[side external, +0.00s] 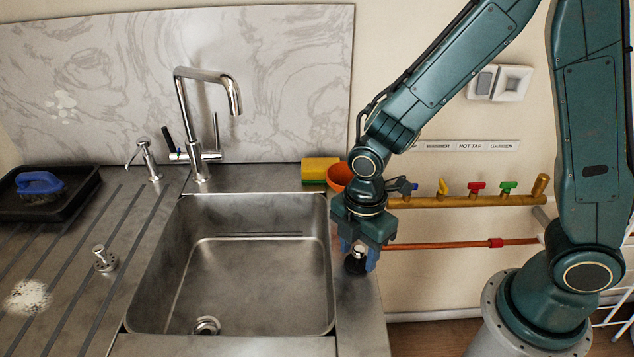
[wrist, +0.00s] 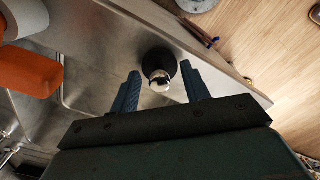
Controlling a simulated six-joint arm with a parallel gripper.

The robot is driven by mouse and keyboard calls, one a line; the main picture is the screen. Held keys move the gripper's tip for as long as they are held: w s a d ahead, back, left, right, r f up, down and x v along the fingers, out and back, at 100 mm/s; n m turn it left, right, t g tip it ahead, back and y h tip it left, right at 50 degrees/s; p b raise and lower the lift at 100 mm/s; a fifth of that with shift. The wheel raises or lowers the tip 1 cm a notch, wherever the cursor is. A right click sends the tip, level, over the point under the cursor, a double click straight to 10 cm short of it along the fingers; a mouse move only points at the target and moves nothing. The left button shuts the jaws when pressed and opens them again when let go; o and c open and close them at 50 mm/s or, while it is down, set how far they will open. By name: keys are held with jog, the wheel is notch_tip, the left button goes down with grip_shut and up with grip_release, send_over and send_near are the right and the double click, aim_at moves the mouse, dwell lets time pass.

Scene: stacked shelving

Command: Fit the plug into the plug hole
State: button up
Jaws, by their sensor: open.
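The black round plug (side external: 357,265) with a shiny metal knob stands on the steel ledge right of the sink. It also shows in the wrist view (wrist: 154,57), between the finger tips. My gripper (side external: 359,253) is open, pointing down over the plug, with one blue finger on each side of the knob. In the wrist view my gripper (wrist: 160,72) shows a gap on both sides of the knob. The plug hole (side external: 207,326) is a round metal drain in the sink floor near the front, uncovered and clear of the arm.
The sink (side external: 250,270) has raised walls, and a tall tap (side external: 197,150) stands behind it. Coloured valves (side external: 476,187) line a brass pipe.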

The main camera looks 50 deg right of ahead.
aim_at(357, 248)
grip_shut()
jog(key=shift+r, duration=0.1)
dwell(0.3)
notch_tip(357, 248, up, 20)
dwell(0.8)
jog(key=shift+w, duration=0.1)
dwell(0.4)
jog(key=w+a+f+n, duration=0.2)
jog(key=w+a+f, duration=0.9)
jog(key=w+a, duration=0.25)
jog(key=w+a+f+n, duration=0.1)
jog(key=w+a+f, duration=0.1)
jog(key=a+f, duration=0.4)
jog(key=w+a+f+n, duration=0.1)
jog(key=w+a+f, duration=0.2)
jog(key=f, duration=0.9)
jog(key=a, duration=0.3)
jog(key=shift+w+a+n, duration=0.2)
jog(key=shift+w+n, duration=0.05)
jog(key=shift+n, duration=0.15)
